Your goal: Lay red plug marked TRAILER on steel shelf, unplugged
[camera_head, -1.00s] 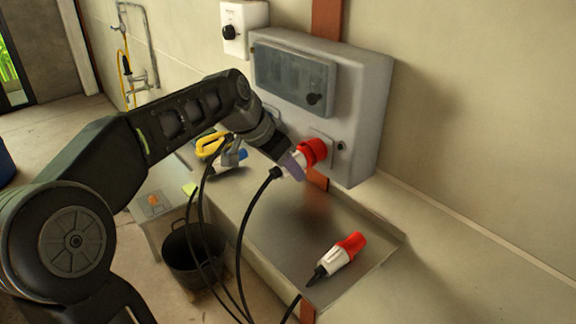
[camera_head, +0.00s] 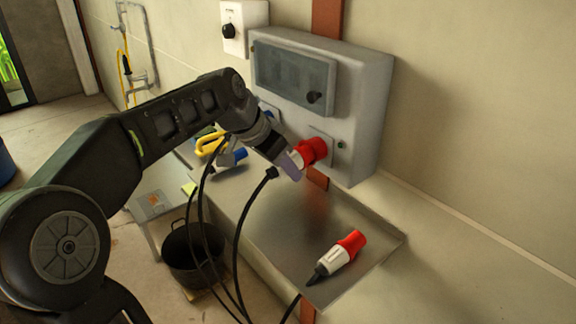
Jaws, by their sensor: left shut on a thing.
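My left gripper (camera_head: 292,163) is shut on a red and white plug (camera_head: 313,150) at the front of the grey wall box (camera_head: 368,110). The plug's red end faces the box's lower socket plate; I cannot tell whether it is seated or just clear. A black cable runs down from its back. A second red and white plug (camera_head: 340,255) lies on the steel shelf (camera_head: 290,238), its black cable end toward the front edge. I cannot read a TRAILER mark on either plug. My right gripper is not in view.
A blue plug (camera_head: 234,157) and a yellow looped item (camera_head: 210,143) sit at the shelf's left part. A black bucket (camera_head: 190,255) stands below, with cables hanging past it. The shelf's middle is clear.

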